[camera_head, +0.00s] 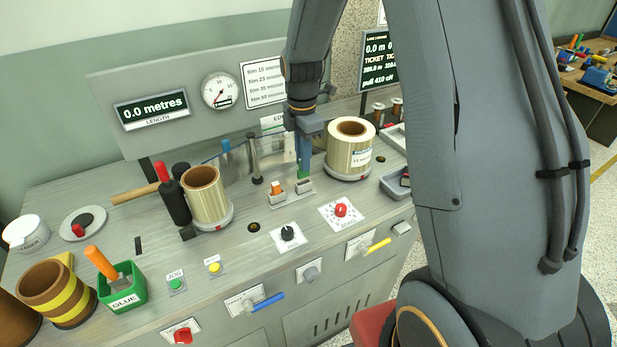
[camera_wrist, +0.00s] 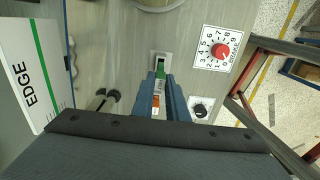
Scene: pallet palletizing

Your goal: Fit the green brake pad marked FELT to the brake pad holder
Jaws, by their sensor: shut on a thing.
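My gripper (camera_head: 304,170) points straight down over the machine's top, its two blue fingers shut on the green brake pad (camera_head: 301,174). The green pad also shows between the fingertips in the wrist view (camera_wrist: 160,74); its marking is not readable. The brake pad holder (camera_head: 275,200) is a small grey fixture with two raised end blocks. The pad is at its right block (camera_head: 304,186); I cannot tell whether it is seated or just above. An orange and white piece (camera_head: 276,188) stands at the left block, and shows in the wrist view (camera_wrist: 155,111).
A wide film roll (camera_head: 349,150) stands close behind and right of my gripper; another roll (camera_head: 205,196) stands left. The black knob (camera_head: 287,233) and red brake dial (camera_head: 341,210) are in front. A dark post (camera_head: 255,160) rises left of the fingers.

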